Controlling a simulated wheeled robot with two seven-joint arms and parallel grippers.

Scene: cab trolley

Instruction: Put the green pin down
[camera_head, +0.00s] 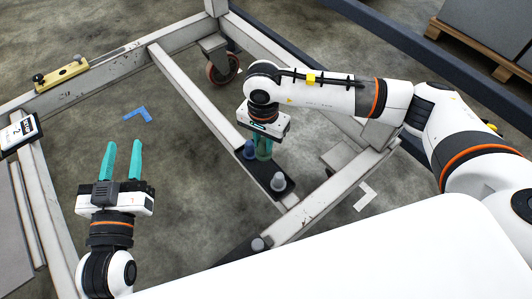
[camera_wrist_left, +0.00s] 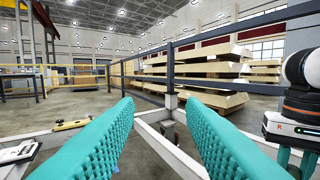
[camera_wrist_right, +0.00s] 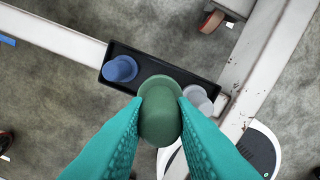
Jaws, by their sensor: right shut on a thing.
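The green pin (camera_wrist_right: 160,120) is between the teal fingers of my right gripper (camera_wrist_right: 160,125) in the right wrist view. My right gripper also shows in the head view (camera_head: 264,150), shut on the pin and pointing down over the black tray (camera_head: 266,176). The pin is over or at the tray's near side, between the blue pin (camera_wrist_right: 121,68) and the grey pin (camera_wrist_right: 197,98). I cannot tell whether it touches the tray. The blue and grey pins stand in the tray. My left gripper (camera_head: 123,160) is open and empty, fingers pointing up, well to the left.
The tray lies on a beam of the light metal trolley frame (camera_head: 175,68). A caster wheel (camera_head: 222,68) is behind. A yellow block tool (camera_head: 60,75) sits on the left rail. Blue (camera_head: 138,114) and white corner marks (camera_head: 365,195) lie on the floor.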

